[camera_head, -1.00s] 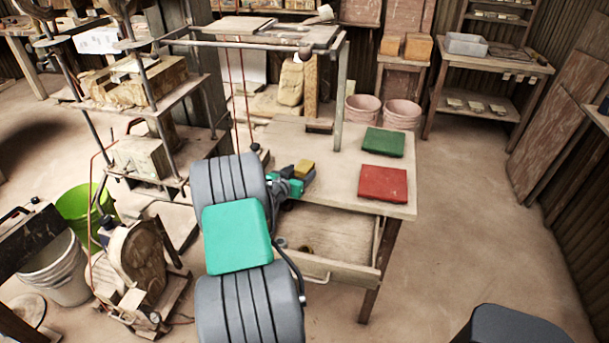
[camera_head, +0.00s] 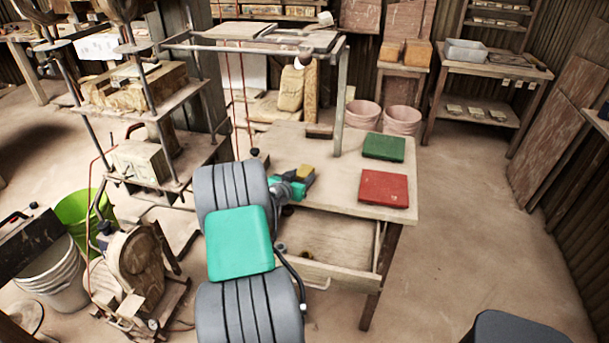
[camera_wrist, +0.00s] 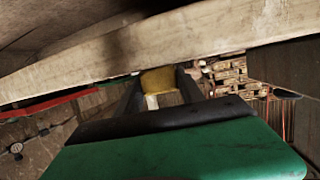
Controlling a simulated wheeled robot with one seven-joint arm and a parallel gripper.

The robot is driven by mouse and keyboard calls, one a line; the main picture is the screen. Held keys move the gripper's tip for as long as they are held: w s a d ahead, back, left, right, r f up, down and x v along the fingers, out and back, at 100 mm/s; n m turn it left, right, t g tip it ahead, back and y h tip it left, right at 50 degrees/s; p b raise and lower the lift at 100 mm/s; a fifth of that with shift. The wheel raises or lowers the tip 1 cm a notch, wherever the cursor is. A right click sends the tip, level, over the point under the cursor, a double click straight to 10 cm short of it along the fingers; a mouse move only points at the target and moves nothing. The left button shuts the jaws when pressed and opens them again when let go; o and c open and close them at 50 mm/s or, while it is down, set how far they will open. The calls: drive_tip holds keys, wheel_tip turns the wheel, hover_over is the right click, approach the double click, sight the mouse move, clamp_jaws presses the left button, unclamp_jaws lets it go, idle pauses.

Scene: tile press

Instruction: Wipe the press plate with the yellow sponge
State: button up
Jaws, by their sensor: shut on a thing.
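My gripper (camera_head: 301,178) is over the left part of the wooden table, shut on the yellow sponge (camera_head: 306,174). In the wrist view the sponge (camera_wrist: 159,80) sits between the two dark fingers, in front of a pale board edge. The press (camera_head: 150,95), with dark posts and stacked plates, stands left of the table. My gripper and the sponge are to its right, apart from it. I cannot tell which surface is the press plate.
The wooden table (camera_head: 340,185) has a red slab (camera_head: 384,188) and a green slab (camera_head: 384,147) on its right side. Its front drawer (camera_head: 325,245) is open. A metal frame post (camera_head: 340,95) rises at the back. A green bucket (camera_head: 80,212) stands at left.

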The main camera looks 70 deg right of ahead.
sight(301, 174)
drive_tip(key=shift+c, duration=0.5)
drive_tip(key=shift+r+p, duration=0.95)
drive_tip(key=shift+r, duration=2.05)
